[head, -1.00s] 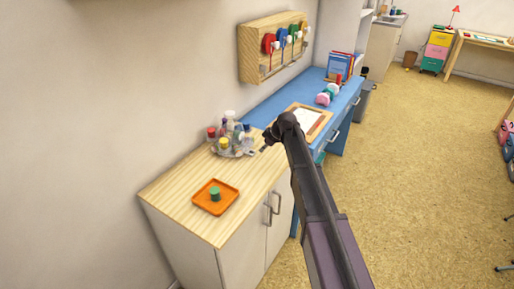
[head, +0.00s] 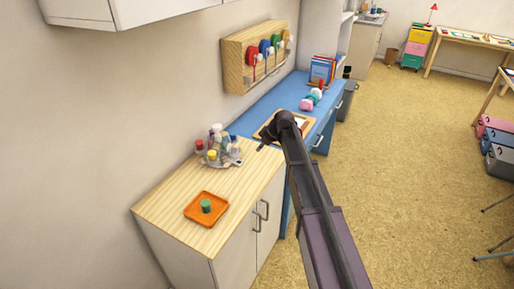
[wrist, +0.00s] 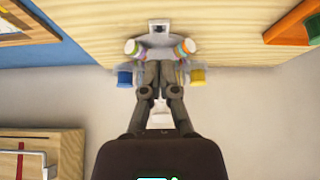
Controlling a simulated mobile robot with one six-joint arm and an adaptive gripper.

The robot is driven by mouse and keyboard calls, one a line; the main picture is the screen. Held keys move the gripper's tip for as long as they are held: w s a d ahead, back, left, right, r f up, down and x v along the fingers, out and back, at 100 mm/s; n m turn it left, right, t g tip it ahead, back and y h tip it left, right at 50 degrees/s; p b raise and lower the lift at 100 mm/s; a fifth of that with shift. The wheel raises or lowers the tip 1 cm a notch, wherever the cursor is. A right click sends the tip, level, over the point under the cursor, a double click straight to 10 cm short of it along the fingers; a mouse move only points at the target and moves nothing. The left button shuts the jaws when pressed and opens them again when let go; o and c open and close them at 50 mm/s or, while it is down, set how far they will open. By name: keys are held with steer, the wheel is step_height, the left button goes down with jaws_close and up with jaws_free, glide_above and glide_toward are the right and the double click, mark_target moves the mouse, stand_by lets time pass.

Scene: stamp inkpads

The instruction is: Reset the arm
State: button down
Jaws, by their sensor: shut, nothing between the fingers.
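My gripper (head: 262,148) is at the end of my dark arm, in the air beside the bottle rack in the head view. In the wrist view my gripper (wrist: 160,70) has its fingertips together with nothing between them. The fingers overlap the bottle rack (wrist: 159,43) in that view and hide part of it. The rack (head: 222,160) holds several bottles with red, yellow, white and blue caps and stands on the wooden counter (head: 165,208). My arm covers part of the blue desk.
An orange tray (head: 192,212) with a green stamp (head: 207,205) lies on the counter, also at the wrist view's top right. A wooden-framed board (head: 264,133) lies on the blue desk (head: 250,118). A wooden wall rack (head: 237,65) hangs above. The floor (head: 405,160) at right is largely clear.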

steer(key=shift+s+d+r, duration=0.1)
steer(key=shift+s+d, duration=0.05)
stand_by(0.5)
steer(key=s+d+m+g+h, duration=0.1)
steer(key=s+d+m, duration=0.3)
steer(key=s, duration=0.6)
steer(key=s+d+f+m+h, duration=0.1)
steer(key=s+d+m, duration=0.3)
steer(key=s, duration=0.7)
steer(key=s+d+f+m+g+h, duration=0.1)
steer(key=s+d+m+h, duration=0.2)
steer(key=s+d+m, duration=0.2)
steer(key=s+d, duration=0.3)
steer(key=s, duration=0.2)
steer(key=shift+s+f+g+h, duration=0.2)
steer(key=shift+s+g+h, duration=0.1)
